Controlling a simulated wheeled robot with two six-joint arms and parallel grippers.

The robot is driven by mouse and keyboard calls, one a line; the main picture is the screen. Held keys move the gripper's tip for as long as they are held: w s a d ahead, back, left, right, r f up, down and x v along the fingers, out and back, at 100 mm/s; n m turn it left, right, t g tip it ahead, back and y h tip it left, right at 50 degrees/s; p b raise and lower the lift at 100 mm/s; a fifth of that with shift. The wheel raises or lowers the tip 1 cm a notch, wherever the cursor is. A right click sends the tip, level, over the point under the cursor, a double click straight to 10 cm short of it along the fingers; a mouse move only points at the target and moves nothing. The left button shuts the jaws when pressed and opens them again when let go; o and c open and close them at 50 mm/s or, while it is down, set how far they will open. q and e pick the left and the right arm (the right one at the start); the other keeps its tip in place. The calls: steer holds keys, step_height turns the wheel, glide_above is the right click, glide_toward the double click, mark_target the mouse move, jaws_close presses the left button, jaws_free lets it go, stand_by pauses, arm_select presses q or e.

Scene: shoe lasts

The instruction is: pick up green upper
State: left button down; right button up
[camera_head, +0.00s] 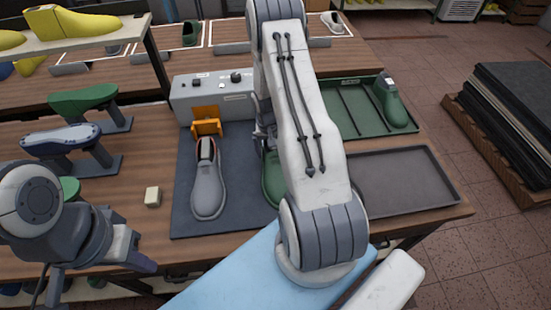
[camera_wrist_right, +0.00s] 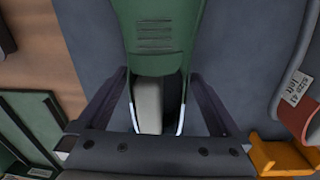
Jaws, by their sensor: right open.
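A green upper (camera_head: 272,182) lies on the dark mat (camera_head: 238,150), mostly hidden behind my right arm in the head view. The right wrist view shows the green upper (camera_wrist_right: 157,38) with slots across it and a pale-edged opening toward the gripper. My right gripper (camera_wrist_right: 158,78) is open, with one finger on each side of the upper's opening end; I cannot tell whether they touch it. My left gripper (camera_head: 142,263) is at the lower left, away from the upper; its jaw opening is not clear.
A grey shoe (camera_head: 207,188) lies left of the upper, by an orange bracket (camera_head: 206,121) on a grey control box (camera_head: 212,95). A green tray (camera_head: 345,125) holding a green shoe (camera_head: 394,108) and an empty dark tray (camera_head: 405,180) are at right. A cream block (camera_head: 153,196) sits at left.

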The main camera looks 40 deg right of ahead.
steer(key=c, duration=1.1)
